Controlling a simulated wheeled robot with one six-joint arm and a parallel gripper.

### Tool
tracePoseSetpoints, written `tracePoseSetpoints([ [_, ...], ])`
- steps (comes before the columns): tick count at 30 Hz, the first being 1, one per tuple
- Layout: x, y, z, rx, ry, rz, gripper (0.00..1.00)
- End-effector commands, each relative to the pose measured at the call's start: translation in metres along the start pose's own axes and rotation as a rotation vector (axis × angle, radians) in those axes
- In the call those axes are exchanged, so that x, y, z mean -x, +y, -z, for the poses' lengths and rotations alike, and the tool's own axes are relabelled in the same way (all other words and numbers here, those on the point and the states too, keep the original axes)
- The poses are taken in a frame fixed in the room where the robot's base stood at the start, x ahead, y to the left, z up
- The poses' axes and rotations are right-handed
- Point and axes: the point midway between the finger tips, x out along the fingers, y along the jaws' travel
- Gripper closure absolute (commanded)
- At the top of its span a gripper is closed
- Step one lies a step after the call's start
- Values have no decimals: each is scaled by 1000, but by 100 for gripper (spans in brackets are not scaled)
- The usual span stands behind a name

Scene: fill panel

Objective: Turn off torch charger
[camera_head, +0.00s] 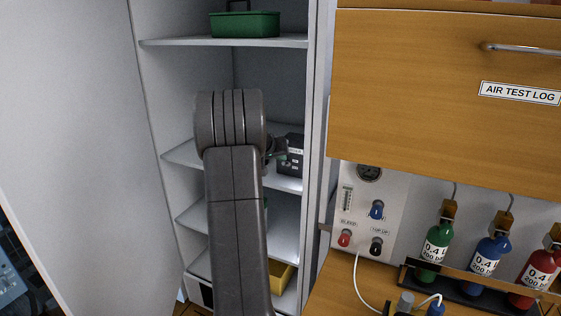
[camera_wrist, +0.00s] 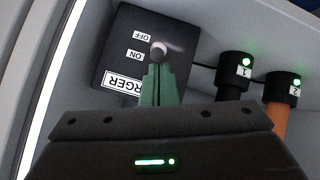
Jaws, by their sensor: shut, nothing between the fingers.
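The torch charger (camera_wrist: 125,55) is a dark box with upside-down labels OFF, ON and a partly hidden "…RGER" in the wrist view. It also shows on the middle cabinet shelf in the head view (camera_head: 293,150), partly behind my arm. A small metal switch (camera_wrist: 159,48) sits beside the OFF and ON labels; its position is hard to tell. My gripper (camera_wrist: 157,70) is shut and empty, its green fingertips right at the switch; whether they touch it I cannot tell. Torch 1 (camera_wrist: 234,70) and torch 2 (camera_wrist: 283,88) stand beside the charger with green lights lit.
The cabinet's side wall (camera_head: 318,100) is close to the charger's right. A shelf with a green box (camera_head: 245,24) is above. A panel with knobs (camera_head: 372,205) and several coloured bottles (camera_head: 437,245) stand to the right, under a wooden drawer (camera_head: 440,90).

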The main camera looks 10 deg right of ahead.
Motion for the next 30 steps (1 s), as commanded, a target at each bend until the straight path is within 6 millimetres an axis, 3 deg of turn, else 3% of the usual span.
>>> tracePoseSetpoints([
  [30,-1,-3,-6,-9,74,-29,100],
])
